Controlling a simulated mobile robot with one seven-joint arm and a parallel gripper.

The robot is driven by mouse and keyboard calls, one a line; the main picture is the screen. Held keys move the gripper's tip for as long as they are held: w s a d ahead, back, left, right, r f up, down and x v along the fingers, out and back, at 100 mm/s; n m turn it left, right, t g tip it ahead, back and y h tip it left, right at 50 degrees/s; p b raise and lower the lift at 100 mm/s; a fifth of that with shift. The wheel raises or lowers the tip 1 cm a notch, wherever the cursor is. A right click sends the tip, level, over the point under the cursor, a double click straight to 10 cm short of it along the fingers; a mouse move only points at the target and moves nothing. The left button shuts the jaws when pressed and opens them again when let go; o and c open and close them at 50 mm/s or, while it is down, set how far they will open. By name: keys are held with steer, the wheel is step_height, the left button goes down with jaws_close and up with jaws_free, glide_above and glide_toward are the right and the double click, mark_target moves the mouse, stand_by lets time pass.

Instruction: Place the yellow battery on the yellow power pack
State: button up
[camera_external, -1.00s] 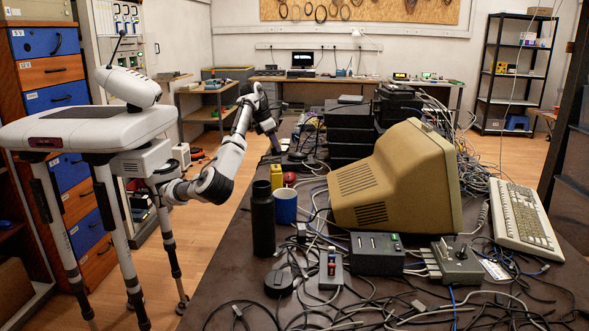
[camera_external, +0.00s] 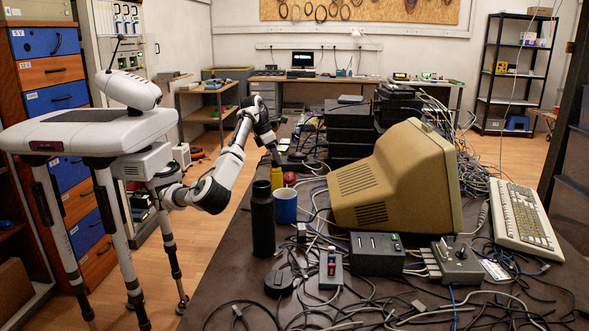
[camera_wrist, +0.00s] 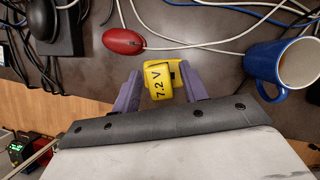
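The yellow battery (camera_wrist: 158,80), marked 7.2 V, stands on the dark table near the edge. In the external view my gripper (camera_external: 275,157) is just above the battery's top. I cannot tell for certain which thing is the power pack; a yellow device (camera_external: 501,67) stands on the far shelf.
A red mouse (camera_wrist: 122,41) and a blue mug (camera_wrist: 292,66) stand close to the battery. A black bottle (camera_external: 262,218) stands in front of it. Cables cross the table, and a beige monitor (camera_external: 400,180) fills its middle. Floor lies open left of the table.

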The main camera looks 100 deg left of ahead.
steer(key=shift+r, duration=0.15)
steer(key=p+v, duration=0.3)
steer(key=v, duration=0.9)
